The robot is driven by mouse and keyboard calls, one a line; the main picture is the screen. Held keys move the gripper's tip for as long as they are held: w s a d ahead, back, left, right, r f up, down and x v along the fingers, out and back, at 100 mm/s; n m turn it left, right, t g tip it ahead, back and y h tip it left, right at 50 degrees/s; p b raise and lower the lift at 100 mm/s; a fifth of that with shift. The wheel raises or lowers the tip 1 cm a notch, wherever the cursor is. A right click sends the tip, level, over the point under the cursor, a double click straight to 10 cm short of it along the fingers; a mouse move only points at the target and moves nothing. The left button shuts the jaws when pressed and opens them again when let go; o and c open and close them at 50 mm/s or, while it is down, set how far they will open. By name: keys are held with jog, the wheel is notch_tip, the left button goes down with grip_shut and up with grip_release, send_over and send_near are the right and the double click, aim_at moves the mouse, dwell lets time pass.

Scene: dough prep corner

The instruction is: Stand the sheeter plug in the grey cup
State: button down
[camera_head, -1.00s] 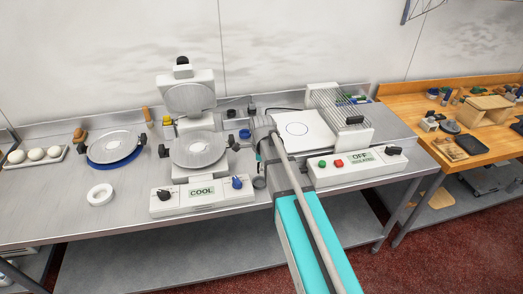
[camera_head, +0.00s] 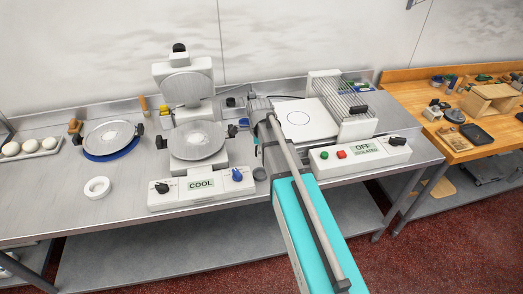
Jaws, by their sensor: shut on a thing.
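My arm reaches up the middle of the picture, over the gap between the two machines. My gripper (camera_head: 256,132) is at its far end, above the steel bench, mostly hidden by my own wrist and arm. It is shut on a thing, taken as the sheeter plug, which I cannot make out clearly. A small dark grey round thing (camera_head: 260,174), apparently the grey cup, stands on the bench at the right end of the press's panel. It is below my gripper in the picture, close beside my arm. I cannot see inside it.
The round-plate press (camera_head: 197,140) with a COOL display stands open at left. The white sheeter (camera_head: 359,155) at right reads OFF, ISOLATED. A white ring (camera_head: 97,187) lies on the bench (camera_head: 60,208), with free room around it. A wooden table (camera_head: 415,98) adjoins at right.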

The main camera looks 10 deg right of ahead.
jog(key=shift+f, duration=0.15)
jog(key=shift+f+b, duration=3.75)
jog(key=shift+b, duration=0.15)
jog(key=shift+f+b, duration=1.15)
jog(key=shift+c, duration=0.7)
grip_release()
jog(key=shift+r, duration=0.1)
jog(key=shift+r+p, duration=4)
jog(key=shift+p, duration=0.1)
